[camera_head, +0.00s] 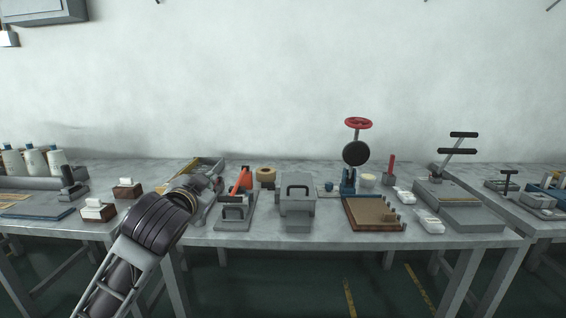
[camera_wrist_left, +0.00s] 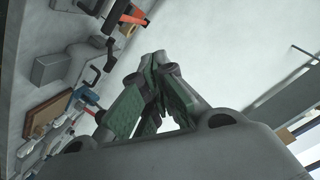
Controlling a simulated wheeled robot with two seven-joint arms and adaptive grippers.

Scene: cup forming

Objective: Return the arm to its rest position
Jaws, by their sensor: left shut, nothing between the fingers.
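My left arm (camera_head: 150,222) comes in from the lower left of the head view. Its gripper (camera_head: 215,184) is raised in front of the left part of the middle table, beside a grey device with an orange lever (camera_head: 241,180). In the left wrist view the fingers (camera_wrist_left: 155,60) are together at their tips with nothing held. The wrist view is tilted, with the table along its left side and pale wall ahead of the fingers. My right gripper is not in view.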

